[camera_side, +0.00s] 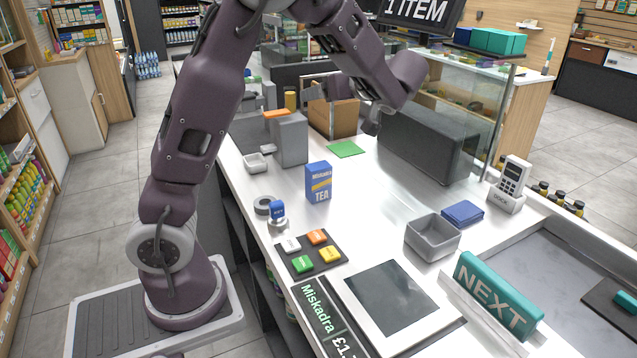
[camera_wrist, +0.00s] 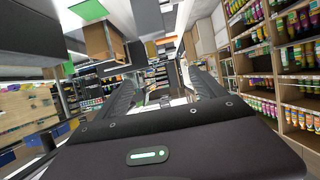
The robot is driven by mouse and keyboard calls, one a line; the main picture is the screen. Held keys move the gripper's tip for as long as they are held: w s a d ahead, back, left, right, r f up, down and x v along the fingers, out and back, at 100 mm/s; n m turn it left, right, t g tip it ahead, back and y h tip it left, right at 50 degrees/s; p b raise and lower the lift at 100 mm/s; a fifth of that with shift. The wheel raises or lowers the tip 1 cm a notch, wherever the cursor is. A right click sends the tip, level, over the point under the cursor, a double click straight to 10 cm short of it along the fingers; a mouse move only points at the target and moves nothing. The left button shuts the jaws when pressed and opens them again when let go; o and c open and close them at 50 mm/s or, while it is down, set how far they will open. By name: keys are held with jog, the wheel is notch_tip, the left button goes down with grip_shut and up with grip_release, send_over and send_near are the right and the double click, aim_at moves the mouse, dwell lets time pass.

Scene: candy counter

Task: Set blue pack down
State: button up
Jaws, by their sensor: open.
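A small blue pack (camera_side: 277,209) sits upright on a small round grey stand (camera_side: 279,224) near the counter's left edge in the side view. White, orange, yellow and green packs lie on a dark mat (camera_side: 312,254) just in front of it. My gripper (camera_side: 372,122) is raised over the far part of the counter, well away from the blue pack and partly hidden by my wrist. In the wrist view my gripper (camera_wrist: 162,86) is open, with nothing visible between its fingers. The blue pack cannot be made out in the wrist view.
A blue tea box (camera_side: 318,182) and a grey box (camera_side: 290,139) stand on the counter. A brown box (camera_side: 333,118), a green square (camera_side: 346,149), a dark block (camera_side: 428,145) and a grey bin (camera_side: 432,236) are around. The counter's middle is clear.

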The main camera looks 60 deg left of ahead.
aim_at(325, 169)
notch_tip(325, 169, down, 19)
jog(key=shift+w+f, duration=0.1)
jog(key=x, duration=0.7)
jog(key=shift+s+f, duration=0.2)
jog(key=shift+s, duration=0.1)
